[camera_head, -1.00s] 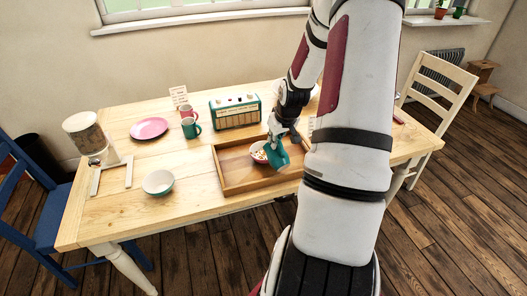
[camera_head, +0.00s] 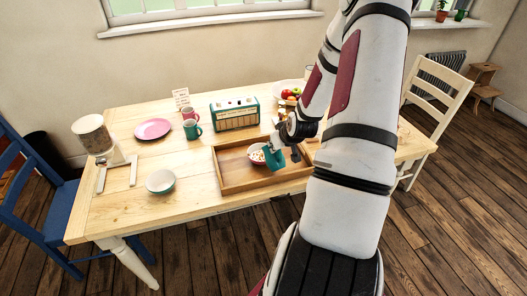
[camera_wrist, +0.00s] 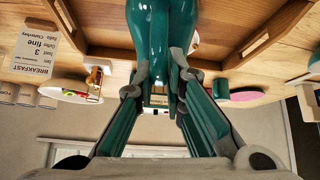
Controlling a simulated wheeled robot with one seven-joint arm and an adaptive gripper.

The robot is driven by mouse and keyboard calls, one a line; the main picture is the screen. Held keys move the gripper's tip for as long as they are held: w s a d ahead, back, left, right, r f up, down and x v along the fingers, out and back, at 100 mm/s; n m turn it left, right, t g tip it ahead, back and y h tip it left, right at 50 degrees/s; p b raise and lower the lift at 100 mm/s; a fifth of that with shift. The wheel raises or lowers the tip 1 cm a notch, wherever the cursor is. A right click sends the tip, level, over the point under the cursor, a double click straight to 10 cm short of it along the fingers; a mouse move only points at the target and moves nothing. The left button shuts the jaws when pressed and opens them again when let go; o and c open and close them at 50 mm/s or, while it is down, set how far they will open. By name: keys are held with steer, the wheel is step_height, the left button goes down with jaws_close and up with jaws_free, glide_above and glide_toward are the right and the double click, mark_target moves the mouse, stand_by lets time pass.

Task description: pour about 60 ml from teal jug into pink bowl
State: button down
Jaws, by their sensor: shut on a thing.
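The teal jug (camera_head: 274,157) is in my gripper (camera_head: 291,148), tilted to the left beside and partly over the pink bowl. The pink bowl (camera_head: 251,158) sits in the wooden tray with pale, cereal-like bits inside; the jug hides its right part. In the wrist view, my gripper (camera_wrist: 158,84) is shut on the jug's handle, and the jug's body (camera_wrist: 150,22) fills the top middle. I cannot see the jug's contents or any stream from it.
The wooden tray (camera_head: 232,187) has raised walls around the bowl. A radio (camera_head: 235,114), mugs (camera_head: 192,129), a pink plate (camera_head: 153,129), a second bowl (camera_head: 160,182) and a cereal dispenser (camera_head: 92,137) stand on the table. A fruit bowl (camera_head: 280,96) is behind my arm.

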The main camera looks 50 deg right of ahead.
mark_target(280, 152)
steer(key=shift+s+a+f+t+p, duration=0.15)
steer(key=shift+s+f+t+p, duration=0.1)
steer(key=shift+s+t+p, duration=0.25)
steer(key=shift+s+a+f+t+h+p, duration=0.15)
steer(key=shift+s+a+t+h+p, duration=0.15)
steer(key=shift+s+t+h+p, duration=0.55)
steer(key=shift+w+t+y+b, duration=0.15)
steer(key=shift+t+y+b, duration=0.1)
steer(key=shift+y+b, duration=0.1)
stand_by(1.0)
steer(key=shift+s+a+f+t+p, duration=0.15)
steer(key=shift+s+a+t+p, duration=0.15)
steer(key=shift+s+t+p, duration=0.4)
steer(key=shift+s+a+f+t+h+p, duration=0.25)
steer(key=shift+s+t, duration=0.1)
steer(key=shift+s, duration=0.1)
steer(key=shift+s+a+f+t+h+p, duration=0.15)
steer(key=shift+s+t+h, duration=0.1)
steer(key=shift+s+t, duration=0.15)
steer(key=shift+s+a+f+t+h+p, duration=0.2)
steer(key=shift+s+f+t+h, duration=0.1)
steer(key=shift+s+t, duration=0.25)
steer(key=shift+s+a+f+t+h+p, duration=0.2)
steer(key=shift+s+f+t, duration=0.2)
steer(key=shift+t, duration=0.3)
steer(key=shift+s+a+f+t+h+p, duration=0.2)
steer(key=shift+s+f+t, duration=0.05)
steer(key=shift+s+t, duration=0.3)
steer(key=shift+w, duration=0.15)
